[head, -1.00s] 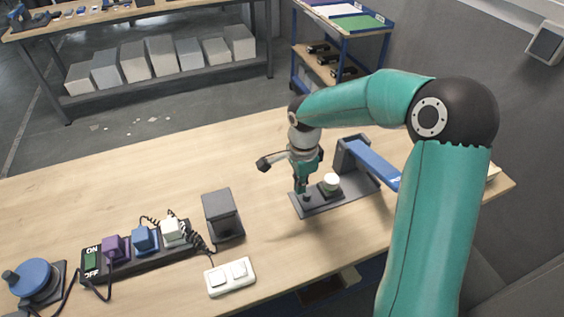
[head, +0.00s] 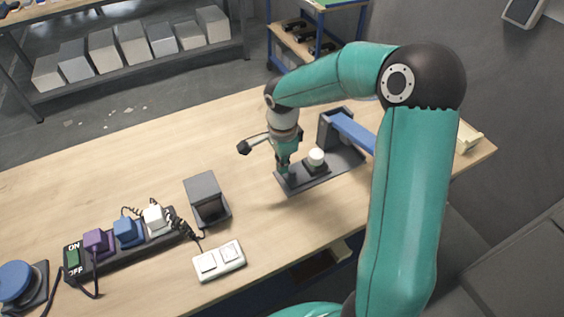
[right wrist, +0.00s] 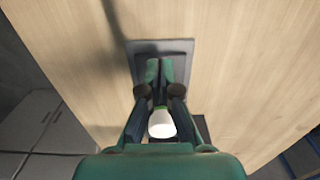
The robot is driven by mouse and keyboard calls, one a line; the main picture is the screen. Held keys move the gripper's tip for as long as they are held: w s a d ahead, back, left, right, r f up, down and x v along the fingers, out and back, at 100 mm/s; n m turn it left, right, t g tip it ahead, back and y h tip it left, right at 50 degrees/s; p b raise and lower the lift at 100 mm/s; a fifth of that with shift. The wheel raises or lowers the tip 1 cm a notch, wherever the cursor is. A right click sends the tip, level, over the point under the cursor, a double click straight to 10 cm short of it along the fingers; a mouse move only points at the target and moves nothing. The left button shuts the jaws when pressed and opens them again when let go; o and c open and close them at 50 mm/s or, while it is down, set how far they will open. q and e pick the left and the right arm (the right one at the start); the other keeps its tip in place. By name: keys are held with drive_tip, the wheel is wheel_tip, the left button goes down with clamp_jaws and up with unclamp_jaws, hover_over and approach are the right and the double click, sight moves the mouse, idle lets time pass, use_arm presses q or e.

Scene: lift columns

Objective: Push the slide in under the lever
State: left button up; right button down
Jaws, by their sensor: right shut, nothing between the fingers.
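The dark grey slide (head: 313,169) carries a round white-topped piece (head: 316,154) and stands on a long dark base (head: 294,188) on the table. The blue lever (head: 352,133) reaches from a dark upright at the back toward the right, partly hidden behind my arm. My right gripper (head: 284,172) points down, shut and empty, low over the left end of the base, left of the white-topped piece. Whether it touches anything is unclear. The right wrist view shows its closed fingers (right wrist: 157,75), the white piece (right wrist: 161,124) and the base (right wrist: 182,48). My left gripper is out of view.
Left on the table are a power strip (head: 130,247) with several plugs, a dark box (head: 207,200), a white double switch (head: 219,261) and a blue round button (head: 17,282). A pale object (head: 467,138) lies far right. The table's middle behind the base is clear.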

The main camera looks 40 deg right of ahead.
sight(316, 154)
drive_tip(key=shift+f+b, duration=1.05)
drive_tip(key=shift+f, duration=0.75)
drive_tip(key=shift+s+d, duration=0.55)
drive_tip(key=shift+d, duration=1.15)
drive_tip(key=shift+s+d, duration=0.55)
drive_tip(key=shift+d, duration=1.15)
drive_tip(key=shift+s+d, duration=0.55)
drive_tip(key=shift+d, duration=1.15)
drive_tip(key=shift+w+a, duration=0.1)
drive_tip(key=shift+a, duration=0.05)
drive_tip(key=shift+a+r, duration=0.1)
drive_tip(key=shift+a, duration=0.05)
drive_tip(key=shift+r+p, duration=1.75)
drive_tip(key=shift+r, duration=1.2)
